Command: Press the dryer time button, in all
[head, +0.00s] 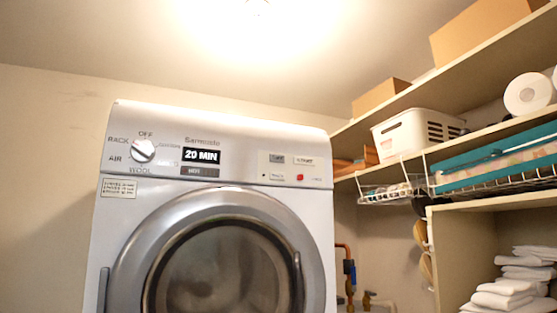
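The dryer (130,240) stands left of centre, white with a large round door (225,265) that is shut. Its dial (143,151) is at the left of the control panel, with labels such as OFF, RACK, AIR and WOOL around it. A black display (202,156) reads "20 MIN". A dark grey strip button (200,172) with small, hard-to-read lettering sits right under the display. A red button (300,177) and small labels are at the panel's right. Neither of my grippers is in view.
At the right, shelves (470,204) hold cardboard boxes (381,97), a white basket (400,133), a white roll (527,94) and stacked white towels (505,299). A wire rack (460,187) hangs below one shelf. Pipes (349,270) run beside the dryer. The space before the panel looks clear.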

